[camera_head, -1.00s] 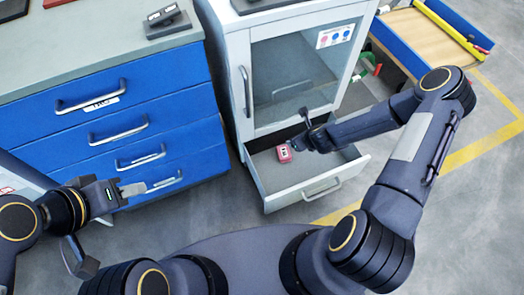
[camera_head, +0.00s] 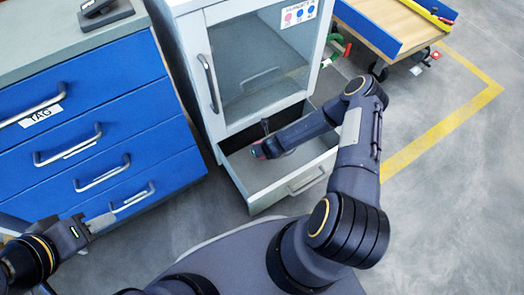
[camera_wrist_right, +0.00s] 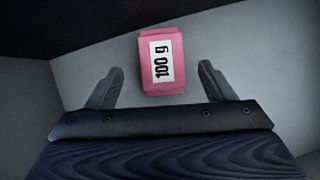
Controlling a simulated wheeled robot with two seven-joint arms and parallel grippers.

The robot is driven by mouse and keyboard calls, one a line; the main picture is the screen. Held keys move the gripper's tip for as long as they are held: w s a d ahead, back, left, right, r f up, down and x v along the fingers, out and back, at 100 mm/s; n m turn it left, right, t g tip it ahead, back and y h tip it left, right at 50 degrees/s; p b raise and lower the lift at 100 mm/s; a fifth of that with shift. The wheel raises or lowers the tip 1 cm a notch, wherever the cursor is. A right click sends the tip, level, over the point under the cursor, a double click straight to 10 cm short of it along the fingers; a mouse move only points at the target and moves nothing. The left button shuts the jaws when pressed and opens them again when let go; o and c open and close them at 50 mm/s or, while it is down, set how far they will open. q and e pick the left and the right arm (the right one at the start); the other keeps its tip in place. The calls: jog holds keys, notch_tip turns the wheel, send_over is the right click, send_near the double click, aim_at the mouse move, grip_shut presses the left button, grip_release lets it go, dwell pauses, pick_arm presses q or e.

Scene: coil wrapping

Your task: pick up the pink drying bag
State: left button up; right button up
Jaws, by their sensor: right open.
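The pink drying bag (camera_wrist_right: 147,64), with a white "100 g" label, lies on the grey floor of the open bottom drawer (camera_head: 256,200). In the right wrist view my right gripper (camera_wrist_right: 161,75) is open, with one finger on each side of the bag and a gap on both sides. My left gripper (camera_head: 118,211) is at the lower left, in front of the blue drawers, empty, and its fingers look apart.
The drawer sits under a grey cabinet with a glass door (camera_head: 260,65). A blue drawer unit (camera_head: 95,120) stands to the left. A wooden cart with blue sides (camera_head: 385,35) is at the upper right. The floor on the right is clear.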

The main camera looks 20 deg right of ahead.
jog(key=x, duration=0.1)
jog(key=b+x, duration=0.1)
jog(key=x, duration=0.1)
jog(key=shift+s+d+f, duration=0.1)
jog(key=shift+d+f, duration=0.05)
jog(key=shift+f, duration=0.2)
jog(key=shift+c, duration=0.2)
jog(key=shift+r, duration=0.1)
jog(key=c, duration=1.1)
jog(key=shift+r, duration=0.1)
